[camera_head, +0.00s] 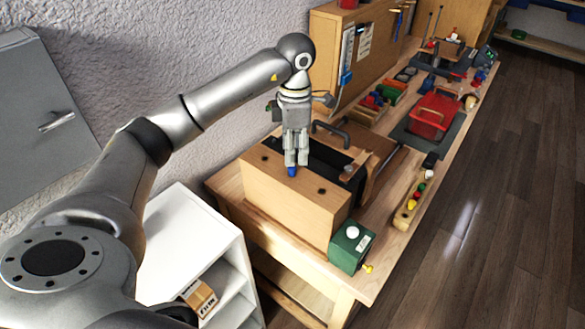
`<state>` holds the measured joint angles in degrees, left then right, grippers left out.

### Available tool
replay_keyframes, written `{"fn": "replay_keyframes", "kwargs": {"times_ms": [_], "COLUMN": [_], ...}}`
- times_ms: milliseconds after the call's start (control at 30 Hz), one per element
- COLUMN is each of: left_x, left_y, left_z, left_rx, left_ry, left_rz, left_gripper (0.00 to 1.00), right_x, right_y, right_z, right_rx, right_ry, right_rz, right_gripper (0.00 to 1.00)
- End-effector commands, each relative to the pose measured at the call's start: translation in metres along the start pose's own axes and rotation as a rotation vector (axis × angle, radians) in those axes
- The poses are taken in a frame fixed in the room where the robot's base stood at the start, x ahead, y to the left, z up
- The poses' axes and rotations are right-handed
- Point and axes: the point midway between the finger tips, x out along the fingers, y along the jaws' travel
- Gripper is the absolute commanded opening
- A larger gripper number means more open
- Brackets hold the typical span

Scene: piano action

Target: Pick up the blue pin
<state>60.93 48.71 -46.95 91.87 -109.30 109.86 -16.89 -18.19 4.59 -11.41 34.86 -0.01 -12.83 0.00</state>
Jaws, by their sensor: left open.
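The blue pin (292,171) stands on top of the light wooden block (295,208) at the near end of the workbench. My left gripper (296,160) points straight down right above the pin, with its fingertips at or just over the pin's top. Its fingers are open, and nothing is held clear of the block. I cannot tell whether the fingers touch the pin. The pin's upper part may be hidden by the fingers. My right gripper is not in view.
A green box with a white knob (351,246) sits at the bench's near corner. A wooden holder with coloured knobs (409,209) lies along the right edge. A red case (433,115) stands farther back. A white shelf (190,238) is below left.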

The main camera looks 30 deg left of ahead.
Motion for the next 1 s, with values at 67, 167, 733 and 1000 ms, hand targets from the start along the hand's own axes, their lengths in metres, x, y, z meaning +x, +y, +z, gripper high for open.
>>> {"fn": "replay_keyframes", "kwargs": {"times_ms": [67,167,733,1000], "left_x": [0.006,0.018,0.048,0.047], "left_y": [-0.001,-0.003,-0.002,-0.002], "left_z": [-0.004,-0.006,-0.006,-0.006], "left_rx": [-0.001,-0.001,0.001,0.001], "left_ry": [0.005,0.005,0.000,0.000], "left_rz": [-0.004,-0.005,-0.001,-0.001], "left_gripper": [0.45,0.45,0.33,0.04], "right_x": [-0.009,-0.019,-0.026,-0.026], "right_y": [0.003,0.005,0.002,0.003], "right_z": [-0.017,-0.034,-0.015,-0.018], "right_rx": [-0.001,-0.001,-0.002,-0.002], "right_ry": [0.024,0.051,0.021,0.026], "right_rz": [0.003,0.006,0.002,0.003], "right_gripper": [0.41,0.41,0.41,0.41]}}
